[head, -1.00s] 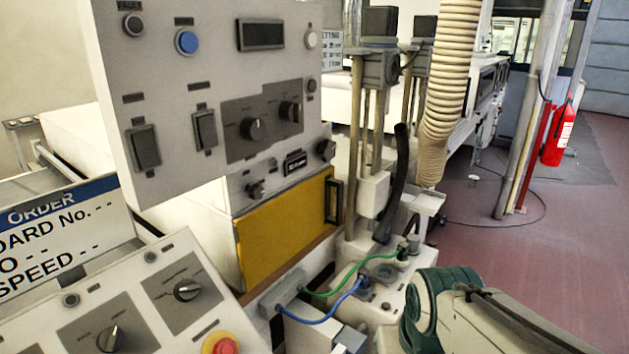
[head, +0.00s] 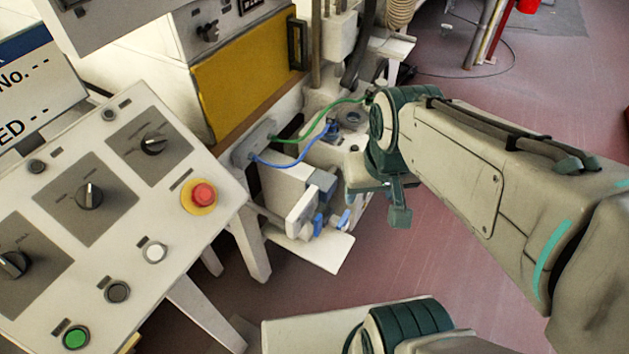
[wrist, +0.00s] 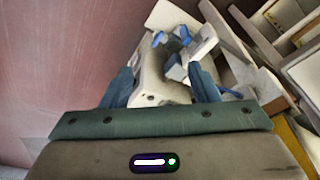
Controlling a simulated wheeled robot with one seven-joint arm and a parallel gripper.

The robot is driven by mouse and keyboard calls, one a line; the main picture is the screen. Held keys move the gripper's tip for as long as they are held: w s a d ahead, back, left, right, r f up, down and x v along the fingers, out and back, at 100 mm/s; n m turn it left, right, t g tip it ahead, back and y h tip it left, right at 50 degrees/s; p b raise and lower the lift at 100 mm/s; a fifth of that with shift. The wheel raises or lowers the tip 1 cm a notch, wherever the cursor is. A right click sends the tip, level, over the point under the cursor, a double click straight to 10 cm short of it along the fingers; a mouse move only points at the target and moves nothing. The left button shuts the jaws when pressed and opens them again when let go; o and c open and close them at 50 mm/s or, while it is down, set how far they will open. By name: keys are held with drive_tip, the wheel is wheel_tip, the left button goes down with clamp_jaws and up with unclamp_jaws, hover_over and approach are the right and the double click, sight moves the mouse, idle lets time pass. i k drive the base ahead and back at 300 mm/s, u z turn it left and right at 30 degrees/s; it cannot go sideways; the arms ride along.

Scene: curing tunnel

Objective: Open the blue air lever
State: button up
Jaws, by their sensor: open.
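A pale valve assembly with several blue parts (head: 318,222) sits on a low white ledge in the middle of the head view. The blue parts also show in the wrist view (wrist: 175,68), near and between my fingers; which of them is the air lever I cannot tell for sure. My gripper (wrist: 160,70) is open, its two blue-green fingers apart on either side of the pale block with blue parts. In the head view my gripper is just right of the assembly and partly hidden by its own wrist. Contact cannot be made out.
A control panel (head: 120,225) with knobs and a red button (head: 203,194) stands at the left. A yellow panel (head: 240,85) is behind. Green (head: 315,125) and blue (head: 290,163) hoses run above the assembly.

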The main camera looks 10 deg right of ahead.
sight(316, 220)
drive_tip(key=z, duration=1.1)
drive_tip(key=k, duration=0.55)
drive_tip(key=u, duration=1.05)
